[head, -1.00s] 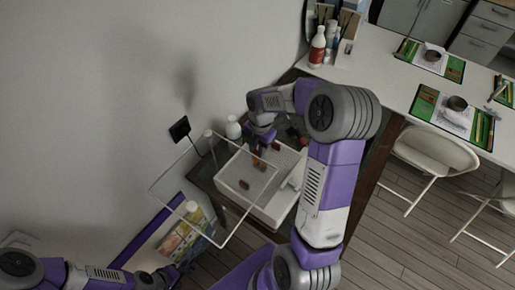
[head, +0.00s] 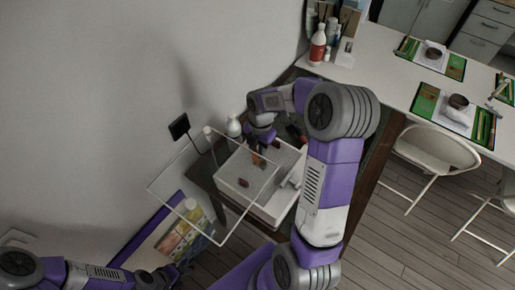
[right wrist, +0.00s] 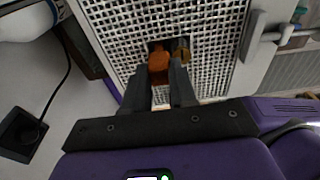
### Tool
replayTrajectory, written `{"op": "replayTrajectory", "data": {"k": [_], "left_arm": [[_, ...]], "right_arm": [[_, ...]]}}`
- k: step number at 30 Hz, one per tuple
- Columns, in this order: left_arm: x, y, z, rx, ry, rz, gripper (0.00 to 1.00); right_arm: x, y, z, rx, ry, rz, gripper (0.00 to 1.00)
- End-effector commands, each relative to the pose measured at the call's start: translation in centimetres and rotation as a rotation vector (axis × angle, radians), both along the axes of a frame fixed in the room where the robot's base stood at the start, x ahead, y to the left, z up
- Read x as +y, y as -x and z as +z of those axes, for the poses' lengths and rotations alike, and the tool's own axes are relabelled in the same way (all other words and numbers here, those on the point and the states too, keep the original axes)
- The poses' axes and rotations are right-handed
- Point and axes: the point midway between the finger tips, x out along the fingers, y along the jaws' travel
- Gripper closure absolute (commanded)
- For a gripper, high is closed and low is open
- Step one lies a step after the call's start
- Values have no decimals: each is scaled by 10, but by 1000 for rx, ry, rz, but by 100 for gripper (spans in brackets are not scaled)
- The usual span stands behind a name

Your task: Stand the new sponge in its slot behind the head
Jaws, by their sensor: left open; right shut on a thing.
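The orange sponge (right wrist: 158,64) is between the fingertips of my right gripper (right wrist: 160,84) in the right wrist view. It is upright over a dark opening in a white perforated surface; I cannot tell how far it is in. A brass-coloured round part (right wrist: 182,51), possibly the head, is right beside it. In the head view my right gripper (head: 259,147) reaches over the white box-like unit (head: 262,211), with a small orange patch (head: 256,159) below its tips. My left gripper (head: 168,273) is open and empty at the lower left, away from the unit.
A clear panel with pale edges (head: 152,188) stands in front of the unit. A small dark red piece (head: 243,183) lies on the unit. A white bottle (head: 234,128) stands behind it. A black wall plate (head: 179,127) is on the wall. A white table (head: 385,80) holds bottles and mats.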

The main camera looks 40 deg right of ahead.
Motion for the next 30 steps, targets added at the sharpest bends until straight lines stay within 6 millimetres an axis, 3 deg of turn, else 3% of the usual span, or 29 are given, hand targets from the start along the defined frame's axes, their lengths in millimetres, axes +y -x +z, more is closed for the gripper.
{"op": "replayTrajectory", "data": {"k": [30], "left_arm": [[0, 0, -11, 0, 0, 0, 57]], "right_arm": [[0, 0, -16, 1, 0, 0, 100]]}}
